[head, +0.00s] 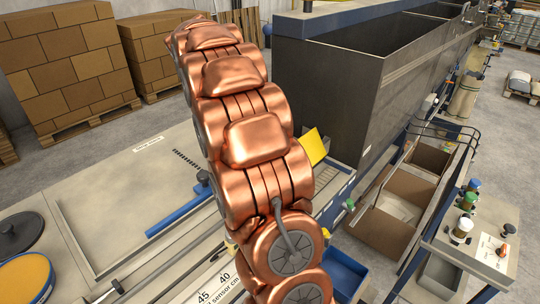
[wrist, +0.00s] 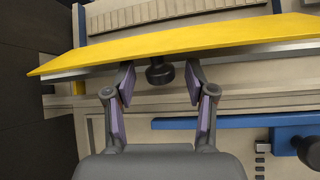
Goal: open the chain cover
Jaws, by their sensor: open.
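A yellow panel (wrist: 180,42), which looks like the chain cover, spans the upper part of the wrist view, its long edge slightly slanted. It also shows in the head view (head: 314,147) as a tilted yellow plate beside my copper arm. A dark round knob (wrist: 160,73) sits just below the panel's near edge. My gripper (wrist: 160,84) is open, with one finger on each side of the knob and a gap to it on both sides. I cannot tell whether the fingertips touch the panel. My gripper is hidden behind my arm in the head view.
A blue bar (wrist: 225,122) and another dark knob (wrist: 307,149) lie at the right of the wrist view. In the head view, a large dark tank (head: 325,85) stands behind the arm. A blue bin (head: 345,275) is at lower right. The beige table surface (head: 110,195) at left is mostly clear.

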